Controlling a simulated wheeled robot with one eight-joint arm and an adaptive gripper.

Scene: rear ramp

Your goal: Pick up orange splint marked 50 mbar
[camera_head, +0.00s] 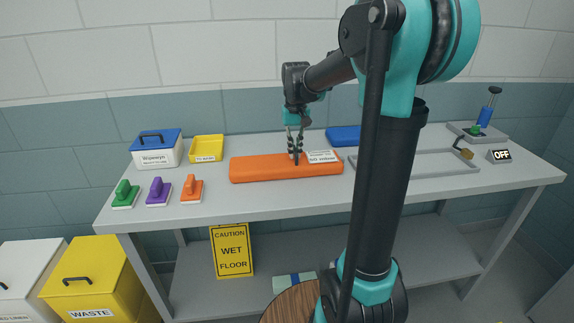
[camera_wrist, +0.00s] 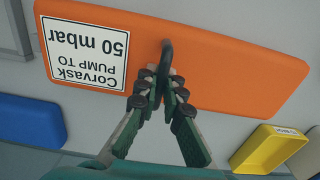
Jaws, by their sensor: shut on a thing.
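The orange splint (camera_head: 262,170) lies on the grey table, long side along the front edge. It carries a white label with "50 mbar", which shows upside down in the wrist view (camera_wrist: 84,52). The orange splint fills much of the wrist view (camera_wrist: 225,62). My gripper (camera_head: 296,155) is above the splint's middle, pointing down. In the wrist view my gripper (camera_wrist: 163,85) has its fingertips closed together at a dark loop handle (camera_wrist: 167,55) on the splint. The splint appears to rest on the table.
A blue splint (camera_head: 343,135) lies behind, partly hidden by my arm. A yellow tray (camera_head: 206,149), a blue-lidded box (camera_head: 157,148) and several coloured brushes (camera_head: 158,190) are left. A grey tray frame (camera_head: 440,162), a pump (camera_head: 485,117) and an OFF sign (camera_head: 501,155) are right.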

